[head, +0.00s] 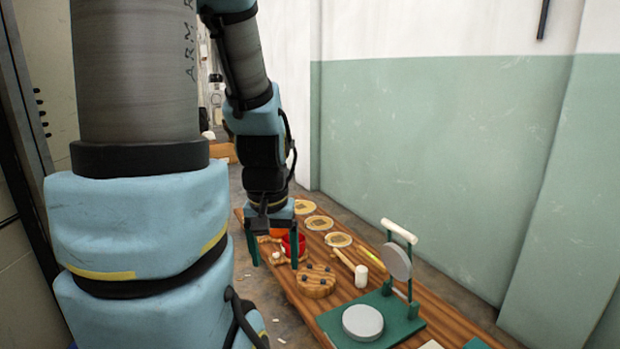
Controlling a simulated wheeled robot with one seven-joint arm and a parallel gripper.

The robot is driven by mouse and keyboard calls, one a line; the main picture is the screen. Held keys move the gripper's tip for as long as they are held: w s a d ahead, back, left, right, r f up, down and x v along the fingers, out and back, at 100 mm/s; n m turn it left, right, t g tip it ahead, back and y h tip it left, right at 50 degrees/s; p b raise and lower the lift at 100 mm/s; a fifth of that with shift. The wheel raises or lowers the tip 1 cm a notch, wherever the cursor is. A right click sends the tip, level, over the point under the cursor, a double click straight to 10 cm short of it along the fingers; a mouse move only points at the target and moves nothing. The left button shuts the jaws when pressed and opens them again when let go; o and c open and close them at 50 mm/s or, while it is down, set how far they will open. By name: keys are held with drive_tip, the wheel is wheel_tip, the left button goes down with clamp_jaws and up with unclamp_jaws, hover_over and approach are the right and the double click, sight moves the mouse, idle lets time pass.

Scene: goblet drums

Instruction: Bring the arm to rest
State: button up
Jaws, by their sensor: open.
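My gripper (274,262) hangs pointing down at the end of my blue and grey arm, over the far left end of the wooden table. Its two dark green fingers are spread apart. A red bowl-like thing (300,245) shows behind and between the fingers, partly hidden by them. An orange thing (278,233) shows just under the gripper body. I see nothing held between the fingers. I cannot tell from this view how high the fingertips are above the table.
On the wooden table (450,318) stand a round wooden block with dark spots (316,283), a white cylinder (361,276), several patterned discs (318,223) and a green press with grey round plates (398,325). A green and white wall (430,150) runs behind.

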wheel_tip(320, 180, up, 20)
drive_tip(key=p, duration=1.8)
drive_tip(key=shift+r, duration=0.25)
